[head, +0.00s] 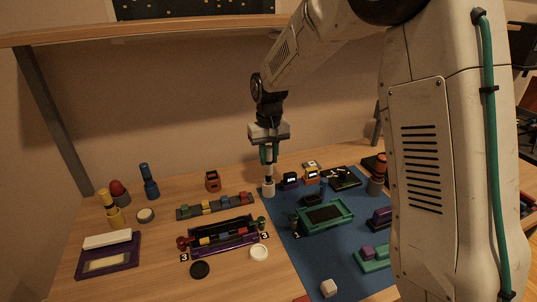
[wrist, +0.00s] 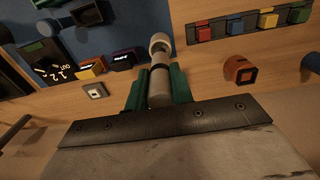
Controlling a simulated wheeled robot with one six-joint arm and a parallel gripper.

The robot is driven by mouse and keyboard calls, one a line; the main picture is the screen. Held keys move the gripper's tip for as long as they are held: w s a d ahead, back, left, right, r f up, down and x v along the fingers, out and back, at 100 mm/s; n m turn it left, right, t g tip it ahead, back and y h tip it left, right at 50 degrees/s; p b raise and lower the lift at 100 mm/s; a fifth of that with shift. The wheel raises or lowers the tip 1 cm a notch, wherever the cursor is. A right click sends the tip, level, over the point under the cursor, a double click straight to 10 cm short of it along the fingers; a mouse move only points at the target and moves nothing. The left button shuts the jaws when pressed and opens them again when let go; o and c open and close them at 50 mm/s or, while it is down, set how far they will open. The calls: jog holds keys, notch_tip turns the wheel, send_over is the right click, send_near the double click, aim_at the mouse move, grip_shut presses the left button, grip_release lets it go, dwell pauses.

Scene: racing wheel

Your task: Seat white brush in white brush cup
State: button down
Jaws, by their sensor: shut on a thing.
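My gripper (head: 268,157) points down above the far edge of the blue mat. Its green fingers are shut on the white brush (wrist: 158,85), which stands roughly upright between them. The white brush cup (head: 268,188) is directly below, at the mat's left edge. In the head view the brush's lower end (head: 268,172) lines up with the cup's mouth. In the wrist view the brush end overlaps the cup (wrist: 160,40). I cannot tell how far the end is inside the cup, or whether it touches.
A blue brush holder (head: 150,182), a yellow one (head: 112,210) and a red-topped one (head: 119,190) stand at left. An orange one (head: 377,175) stands at right. A colored block rack (head: 215,205) and an orange block (head: 212,181) lie left of the cup. Small boxes (head: 290,180) are close on its right.

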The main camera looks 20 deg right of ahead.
aim_at(269, 174)
jog(key=shift+f, duration=2.5)
jog(key=c, duration=1.1)
grip_release()
jog(key=shift+c, duration=0.2)
notch_tip(269, 174, up, 8)
jog(key=shift+f, duration=0.1)
